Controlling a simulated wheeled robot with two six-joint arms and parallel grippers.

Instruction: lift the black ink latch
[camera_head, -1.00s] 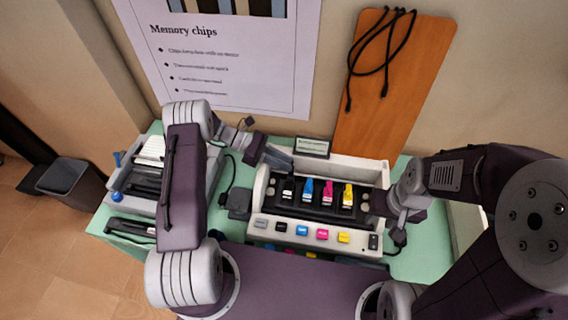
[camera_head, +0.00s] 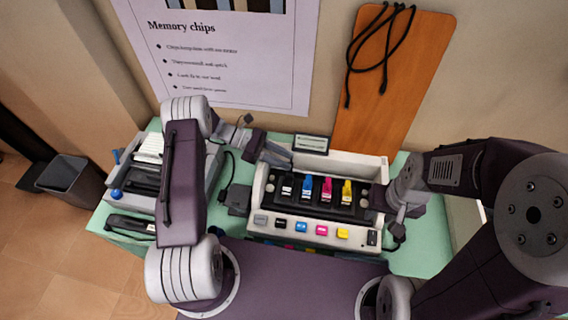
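The printer (camera_head: 268,222) stands on the green table with a row of ink slots. The black ink latch (camera_head: 288,182) is at the left end of the row, beside the blue latch (camera_head: 307,186), the magenta latch (camera_head: 327,188) and the yellow latch (camera_head: 347,190). My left gripper (camera_head: 282,157) is just behind and above the black latch, at the printer's back left edge. A gap seems to show between them; the finger opening is too small to tell. My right gripper (camera_head: 375,200) is at the printer's right side; its fingers are unclear.
A small sign (camera_head: 311,144) stands behind the printer. Colored buttons, such as the magenta button (camera_head: 321,230), line its front. A grey device (camera_head: 133,178) sits left on the table. An orange board (camera_head: 398,80) with black cables leans on the wall. A bin (camera_head: 68,174) stands on the floor.

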